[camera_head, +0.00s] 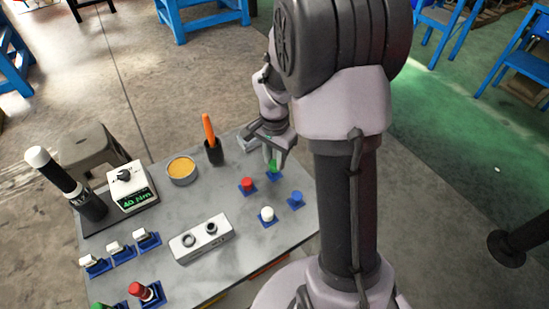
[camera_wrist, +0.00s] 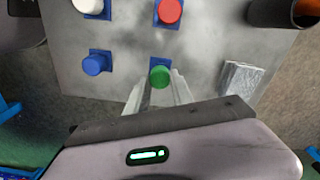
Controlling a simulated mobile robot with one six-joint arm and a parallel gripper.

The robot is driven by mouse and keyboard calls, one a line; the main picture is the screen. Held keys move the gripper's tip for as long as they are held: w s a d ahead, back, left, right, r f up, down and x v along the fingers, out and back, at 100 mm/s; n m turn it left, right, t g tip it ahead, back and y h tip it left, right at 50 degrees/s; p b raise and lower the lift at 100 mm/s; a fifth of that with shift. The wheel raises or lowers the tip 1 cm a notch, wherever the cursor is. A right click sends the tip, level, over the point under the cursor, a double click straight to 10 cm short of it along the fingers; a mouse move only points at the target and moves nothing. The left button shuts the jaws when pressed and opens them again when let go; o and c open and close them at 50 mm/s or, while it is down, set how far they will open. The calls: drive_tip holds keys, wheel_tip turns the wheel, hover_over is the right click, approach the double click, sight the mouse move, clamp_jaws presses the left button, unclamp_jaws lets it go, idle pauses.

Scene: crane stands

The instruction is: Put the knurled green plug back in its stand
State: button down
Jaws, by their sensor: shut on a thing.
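The green plug (camera_wrist: 160,77) is between the two fingers of my gripper (camera_wrist: 158,90), which is shut on it. In the wrist view a blue stand (camera_wrist: 163,63) shows just beyond and beneath the plug. In the head view my gripper (camera_head: 276,153) points down at the table's far right part, with the green plug (camera_head: 273,168) at its fingertips and the blue stand (camera_head: 276,176) under it. The plug looks upright. I cannot tell whether it is seated in the stand or held just above it; its lower part is hidden.
Near it stand a red plug (camera_head: 247,184), a blue plug (camera_head: 296,197) and a white plug (camera_head: 267,214) on blue stands. A dark cup with an orange-handled tool (camera_head: 209,130) and a grey block with two holes (camera_head: 200,238) are farther left. A silvery block (camera_wrist: 241,78) lies right of my fingers.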

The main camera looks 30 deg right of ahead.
sight(274, 163)
drive_tip(key=shift+f+b, duration=0.55)
drive_tip(key=shift+f, duration=0.25)
drive_tip(key=c, duration=1)
unclamp_jaws()
drive_tip(key=shift+c, duration=0.2)
wheel_tip(274, 163, up, 5)
drive_tip(key=p, duration=0.4)
